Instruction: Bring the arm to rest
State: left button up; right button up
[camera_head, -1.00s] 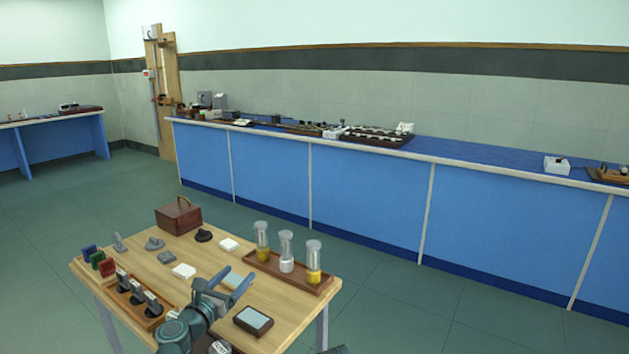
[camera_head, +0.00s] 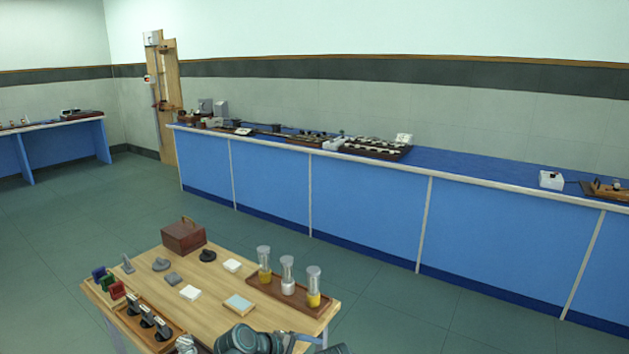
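My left arm (camera_head: 240,340) shows at the bottom edge, low over the front of the wooden table (camera_head: 215,320). Its gripper (camera_head: 293,342) is partly cut off by the frame and folded to the right of the wrist. I cannot tell how far apart its fingers are, and I see nothing held in it. A dark teal sliver of my own body shows at the bottom edge, to the right of it. My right gripper is not in view.
The table holds a brown box (camera_head: 183,236), a tray (camera_head: 262,291) with three capped jars, a wooden rack (camera_head: 160,334), a pale pad (camera_head: 238,303) and several small pieces. A long blue bench (camera_head: 370,220) runs behind. Green floor (camera_head: 90,225) lies clear between.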

pick_arm(q)
jog(key=s+a+r+m+g+y+p, duration=0.1)
jog(key=s+a+m+g+y+p, duration=0.1)
jog(key=s+m, duration=0.5)
jog(key=s+a+r+m+g+y+p, duration=0.2)
jog(key=s+m+g+y+p, duration=0.1)
jog(key=s+m+y+p, duration=0.3)
jog(key=shift+s+a+m+g+y, duration=0.4)
jog(key=shift+s+m+y, duration=0.15)
jog(key=shift+m+y, duration=0.25)
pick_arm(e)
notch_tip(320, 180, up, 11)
